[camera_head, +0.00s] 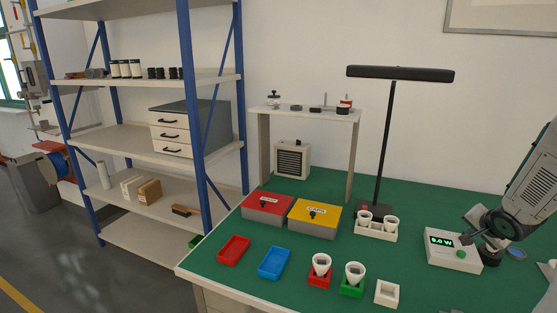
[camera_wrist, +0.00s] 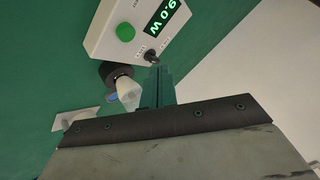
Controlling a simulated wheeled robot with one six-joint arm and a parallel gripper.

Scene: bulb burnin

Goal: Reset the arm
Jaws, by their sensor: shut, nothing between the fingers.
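My arm reaches in from the right in the head view. My gripper (camera_head: 467,240) is shut and empty, low over the white meter box (camera_head: 452,258) with a lit green display. In the wrist view my gripper (camera_wrist: 156,76) has its tips close to a small black knob (camera_wrist: 151,56) on the meter box (camera_wrist: 105,38); I cannot tell whether they touch. A green button (camera_wrist: 125,32) sits on the same face. Beside the box is a white bulb-like piece (camera_wrist: 128,91) at a dark round holder (camera_wrist: 114,72).
The green bench (camera_head: 230,278) holds a red tray (camera_head: 234,250), a blue tray (camera_head: 274,263), lidded red (camera_head: 267,208) and yellow (camera_head: 314,216) boxes, and bulbs in holders (camera_head: 320,268). A black lamp (camera_head: 386,150) stands behind.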

